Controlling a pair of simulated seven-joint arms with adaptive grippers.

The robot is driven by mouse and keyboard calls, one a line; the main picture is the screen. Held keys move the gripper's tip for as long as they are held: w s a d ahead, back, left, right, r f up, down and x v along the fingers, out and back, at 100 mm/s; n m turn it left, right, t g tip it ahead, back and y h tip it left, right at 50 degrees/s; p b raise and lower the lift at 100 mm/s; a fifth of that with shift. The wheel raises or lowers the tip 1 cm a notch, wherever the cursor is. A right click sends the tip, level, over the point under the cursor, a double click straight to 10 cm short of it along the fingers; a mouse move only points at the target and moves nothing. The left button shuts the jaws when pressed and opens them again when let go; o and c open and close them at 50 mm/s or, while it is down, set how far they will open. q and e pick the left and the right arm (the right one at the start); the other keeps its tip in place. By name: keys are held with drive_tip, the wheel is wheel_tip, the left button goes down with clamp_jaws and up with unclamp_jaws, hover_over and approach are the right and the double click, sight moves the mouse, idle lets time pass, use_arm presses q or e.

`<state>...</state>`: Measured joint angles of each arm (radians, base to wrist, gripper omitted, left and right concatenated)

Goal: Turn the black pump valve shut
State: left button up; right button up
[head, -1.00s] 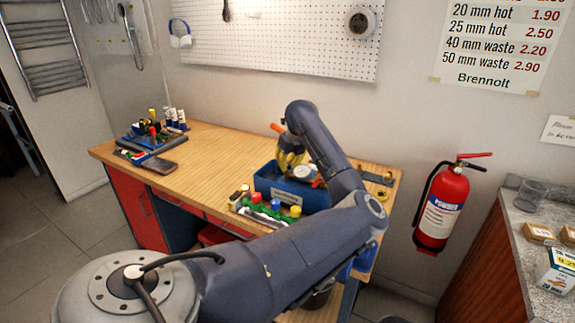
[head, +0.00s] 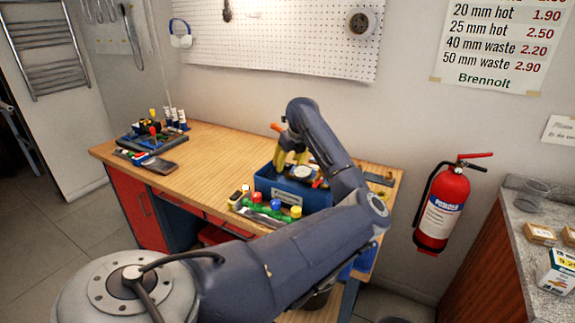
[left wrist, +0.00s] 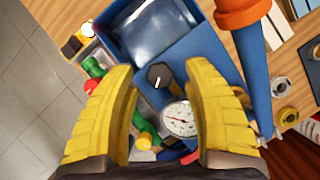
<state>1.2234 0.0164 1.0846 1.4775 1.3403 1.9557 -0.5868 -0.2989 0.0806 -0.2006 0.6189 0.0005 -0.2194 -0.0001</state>
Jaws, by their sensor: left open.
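The black pump valve (left wrist: 158,76) is a small round knob with a pale pointer line, on top of the blue pump (left wrist: 190,58). In the left wrist view it sits between the fingertips of my left gripper (left wrist: 162,68), with a visible gap on each side. The gripper is open, with thick yellow fingers, and holds nothing. In the head view the left gripper (head: 291,158) points down over the blue pump box (head: 266,184); the knob cannot be made out there. A white dial gauge (left wrist: 180,119) lies beside the knob. My right gripper is not in view.
An orange-capped blue handle (left wrist: 243,15) rises close to the right finger. Red, blue and yellow capped fittings (head: 275,204) lie before the box. A tool tray (head: 160,138) and dark phone-like slab (head: 160,165) lie at the bench's left. The bench middle (head: 215,160) is clear.

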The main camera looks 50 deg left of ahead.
use_arm(q)
drive_tip(key=v, duration=1.1)
drive_tip(key=shift+s, duration=0.1)
drive_tip(key=shift+n+g, duration=0.4)
drive_tip(key=shift+n, duration=0.4)
drive_tip(key=r, duration=0.1)
drive_tip(key=w+r, duration=0.1)
drive_tip(key=r, duration=0.1)
drive_tip(key=w+d+r, duration=0.1)
drive_tip(key=shift+r, duration=0.4)
drive_tip(key=a+f+n, duration=0.1)
drive_tip(key=f, duration=0.4)
drive_tip(key=a+f+n, duration=0.1)
drive_tip(key=a+f, duration=0.1)
drive_tip(key=f, duration=0.3)
drive_tip(key=s+a+f, duration=0.1)
drive_tip(key=a+f, duration=0.1)
drive_tip(key=f, duration=0.4)
drive_tip(key=shift+a+n+g, duration=0.25)
drive_tip(key=shift+n+g, duration=0.15)
drive_tip(key=shift+c, duration=0.5)
